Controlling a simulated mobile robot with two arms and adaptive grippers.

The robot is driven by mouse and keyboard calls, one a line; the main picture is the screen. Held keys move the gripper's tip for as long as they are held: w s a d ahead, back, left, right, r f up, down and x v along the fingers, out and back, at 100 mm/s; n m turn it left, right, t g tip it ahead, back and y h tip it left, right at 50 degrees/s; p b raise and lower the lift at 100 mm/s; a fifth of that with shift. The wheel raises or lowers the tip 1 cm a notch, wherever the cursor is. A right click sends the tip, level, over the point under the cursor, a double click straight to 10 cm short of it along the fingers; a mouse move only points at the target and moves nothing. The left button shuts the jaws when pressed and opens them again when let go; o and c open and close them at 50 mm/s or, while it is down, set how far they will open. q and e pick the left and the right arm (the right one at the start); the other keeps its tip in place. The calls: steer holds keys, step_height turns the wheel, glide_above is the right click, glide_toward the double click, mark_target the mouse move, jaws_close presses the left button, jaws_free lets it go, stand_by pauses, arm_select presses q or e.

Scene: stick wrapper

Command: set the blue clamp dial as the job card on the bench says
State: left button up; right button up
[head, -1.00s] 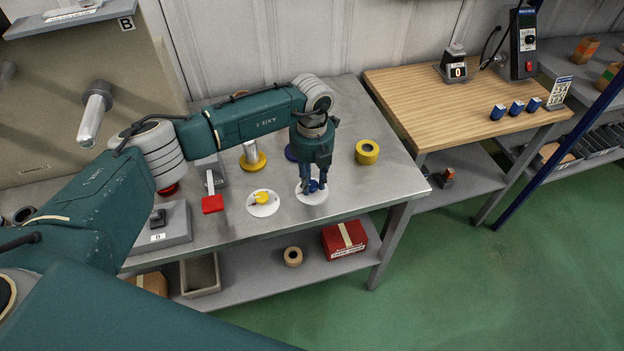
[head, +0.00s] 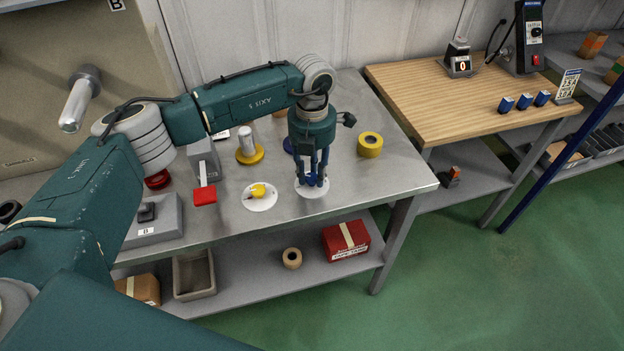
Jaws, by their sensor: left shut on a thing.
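The blue clamp dial (head: 312,180) sits on a white round plate (head: 312,191) near the front edge of the metal bench (head: 400,187). My left gripper (head: 312,182) points down over it and is shut on its knob; the fingers hide most of it, and its setting cannot be read. To its left, a yellow dial (head: 259,191) sits on a similar white plate (head: 262,203). A small white card (head: 220,134) lies partly hidden behind my left arm; I cannot read it or tell if it is the job card. My right gripper is not in view.
A lever with a red handle (head: 205,196), a yellow-based post (head: 249,153) and a yellow tape roll (head: 369,144) stand on the bench. A red box (head: 346,240) and brown tape roll (head: 292,258) lie on the shelf below. A wooden table (head: 450,100) stands right.

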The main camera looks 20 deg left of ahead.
arm_select(q)
steer(key=m+b, duration=0.2)
steer(key=m, duration=0.1)
steer(key=shift+w, duration=0.1)
steer(key=shift+r+m+b, duration=0.1)
steer(key=shift+m+b, duration=0.65)
steer(key=shift+m, duration=0.15)
steer(key=o, duration=1.1)
steer(key=shift+r, duration=0.1)
steer(key=shift+o, duration=0.3)
